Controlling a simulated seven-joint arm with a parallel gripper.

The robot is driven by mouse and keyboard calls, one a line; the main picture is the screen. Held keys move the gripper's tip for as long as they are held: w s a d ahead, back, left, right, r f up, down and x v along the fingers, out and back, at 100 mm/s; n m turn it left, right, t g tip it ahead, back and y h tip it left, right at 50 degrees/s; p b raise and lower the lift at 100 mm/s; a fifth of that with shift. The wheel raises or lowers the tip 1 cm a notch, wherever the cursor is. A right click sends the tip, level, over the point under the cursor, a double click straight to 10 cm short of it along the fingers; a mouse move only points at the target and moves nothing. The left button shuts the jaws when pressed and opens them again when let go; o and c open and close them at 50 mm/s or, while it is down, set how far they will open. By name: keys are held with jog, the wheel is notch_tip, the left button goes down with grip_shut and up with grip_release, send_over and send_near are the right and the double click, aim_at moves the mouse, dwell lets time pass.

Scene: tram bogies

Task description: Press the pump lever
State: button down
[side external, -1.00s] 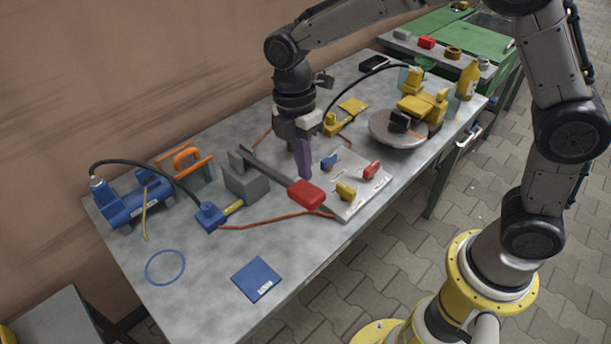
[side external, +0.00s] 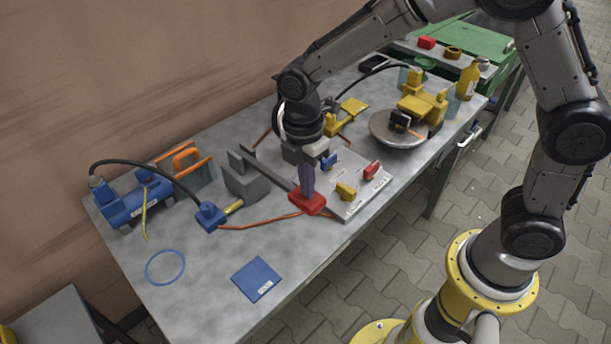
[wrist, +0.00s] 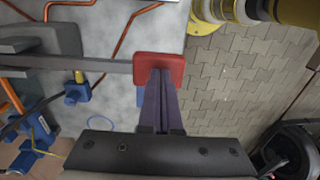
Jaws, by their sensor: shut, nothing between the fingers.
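The pump lever is a grey bar (side external: 270,170) that runs from a grey pump block (side external: 239,182) to a red end pad (side external: 308,204). In the wrist view the red pad (wrist: 172,66) sits at the end of the bar (wrist: 105,66). My gripper (side external: 308,192) is shut and empty, pointing down, with its purple fingertips at the red pad. In the wrist view the fingertips (wrist: 160,75) overlap the pad's near part. I cannot tell for sure whether they touch it.
A light board (side external: 357,205) with blue, red and yellow levers lies just right of the pad. A blue cylinder unit (side external: 130,203) and a blue valve (side external: 209,216) stand left. A round grey disc (side external: 385,138) with a yellow unit stands behind right. The front left tabletop is mostly clear.

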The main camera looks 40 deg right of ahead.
jog(key=shift+s+d+f+t, duration=0.15)
jog(key=shift+f+t, duration=0.2)
jog(key=shift+f, duration=1.35)
jog(key=shift+s+a+f+t, duration=0.15)
jog(key=shift+f+t, duration=0.15)
jog(key=shift+f, duration=1.35)
jog(key=shift+s+d+f+t, duration=0.15)
jog(key=shift+f+t, duration=0.2)
jog(key=shift+f, duration=1.35)
jog(key=shift+r, duration=0.1)
jog(key=s+r, duration=0.4)
jog(key=r, duration=1)
jog(key=shift+r, duration=0.15)
